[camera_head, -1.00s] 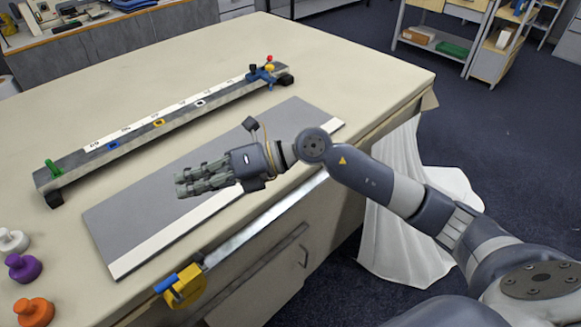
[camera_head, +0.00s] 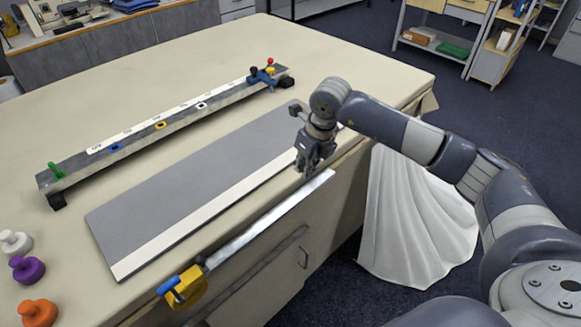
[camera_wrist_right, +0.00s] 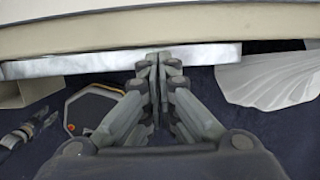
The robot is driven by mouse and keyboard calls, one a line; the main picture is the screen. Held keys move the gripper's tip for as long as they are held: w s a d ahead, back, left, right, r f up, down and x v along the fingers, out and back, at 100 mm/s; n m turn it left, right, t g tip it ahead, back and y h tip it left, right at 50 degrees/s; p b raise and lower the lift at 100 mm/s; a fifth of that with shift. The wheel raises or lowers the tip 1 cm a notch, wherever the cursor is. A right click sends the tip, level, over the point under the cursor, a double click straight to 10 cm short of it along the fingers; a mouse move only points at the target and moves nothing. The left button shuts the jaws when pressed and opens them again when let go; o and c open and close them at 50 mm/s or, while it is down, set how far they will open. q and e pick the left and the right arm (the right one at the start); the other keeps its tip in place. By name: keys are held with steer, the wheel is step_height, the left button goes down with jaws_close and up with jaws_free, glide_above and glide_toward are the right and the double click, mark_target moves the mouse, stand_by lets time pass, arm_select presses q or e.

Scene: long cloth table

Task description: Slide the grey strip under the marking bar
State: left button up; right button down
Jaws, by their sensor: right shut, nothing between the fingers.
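The grey strip (camera_head: 190,185), a long flat grey sheet with a white band along its near edge, lies flat on the table. The marking bar (camera_head: 165,125) stands behind it, apart and roughly parallel, with a scale and coloured markers. It has a green knob (camera_head: 56,170) at its left end and a blue clamp (camera_head: 262,76) at its right end. My right gripper (camera_head: 306,168) points down at the table's front edge, by the strip's right part. Its fingers (camera_wrist_right: 155,72) are shut and empty in the right wrist view. Whether it touches the strip cannot be told. My left gripper is out of view.
A metal rail (camera_head: 265,222) with a yellow and blue clamp (camera_head: 185,288) runs along the table's front edge. White, purple (camera_head: 27,269) and orange (camera_head: 36,313) knobs stand at the near left. A white cloth (camera_head: 415,215) hangs at right. The table behind the bar is clear.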

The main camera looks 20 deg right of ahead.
mark_target(288, 177)
steer(key=p+x, duration=0.1)
steer(key=x, duration=0.3)
steer(key=w, duration=0.1)
steer(key=w+a+p, duration=0.1)
steer(key=shift+w+f, duration=0.25)
steer(key=shift+f, duration=0.1)
steer(key=shift+w+a+f, duration=0.1)
steer(key=shift+w+a, duration=0.2)
steer(key=shift+w, duration=0.45)
